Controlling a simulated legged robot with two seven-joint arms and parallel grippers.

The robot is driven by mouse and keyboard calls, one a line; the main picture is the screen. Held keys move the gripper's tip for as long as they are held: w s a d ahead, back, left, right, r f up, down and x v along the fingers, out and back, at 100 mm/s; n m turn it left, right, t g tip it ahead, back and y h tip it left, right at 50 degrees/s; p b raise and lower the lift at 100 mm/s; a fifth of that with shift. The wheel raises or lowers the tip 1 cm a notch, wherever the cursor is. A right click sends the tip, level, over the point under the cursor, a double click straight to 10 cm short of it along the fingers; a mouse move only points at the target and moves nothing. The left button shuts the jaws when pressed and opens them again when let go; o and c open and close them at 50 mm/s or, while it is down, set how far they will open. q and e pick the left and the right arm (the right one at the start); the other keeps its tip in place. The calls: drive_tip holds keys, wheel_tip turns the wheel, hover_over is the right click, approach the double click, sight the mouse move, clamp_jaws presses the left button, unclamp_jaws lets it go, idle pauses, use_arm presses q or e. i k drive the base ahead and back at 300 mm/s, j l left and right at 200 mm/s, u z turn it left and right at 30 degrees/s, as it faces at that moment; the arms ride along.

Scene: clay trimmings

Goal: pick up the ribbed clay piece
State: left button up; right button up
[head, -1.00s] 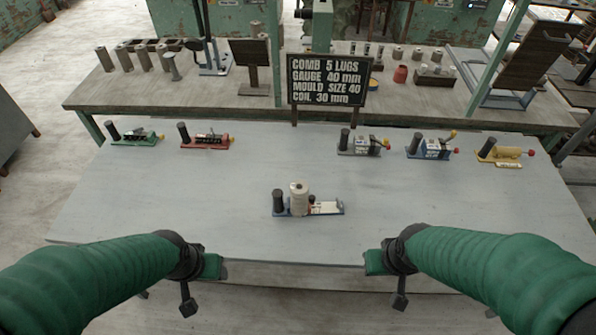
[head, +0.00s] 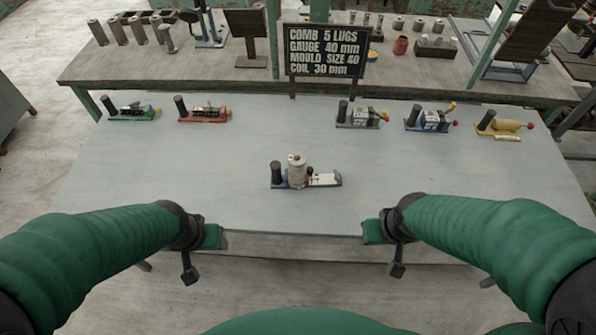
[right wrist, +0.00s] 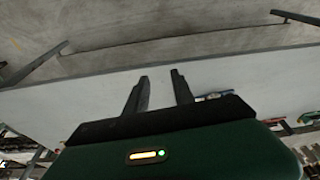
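A pale grey cylinder (head: 297,172) stands on a small tool with a blue base (head: 325,181) in the middle of the grey table. It may be the clay piece, but its ribs are too small to make out. My left gripper (head: 212,237) is at the table's front edge, left of the blue-based tool; its fingers do not show clearly. My right gripper (head: 373,232) is at the front edge on the right. In the right wrist view, its two dark fingers (right wrist: 160,88) stand apart with nothing between them.
Along the table's (head: 200,165) back stand green (head: 132,112), red (head: 204,114), grey (head: 360,117), blue (head: 430,121) and yellow (head: 502,125) tools. A sign (head: 325,51) reads comb 5 lugs, gauge 40 mm, mould size 40, coil 30 mm. The front of the table is clear.

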sight(297, 171)
drive_tip(key=i+u, duration=0.25)
drive_tip(key=u, duration=0.2)
drive_tip(key=i+u, duration=0.25)
drive_tip(key=u, duration=0.2)
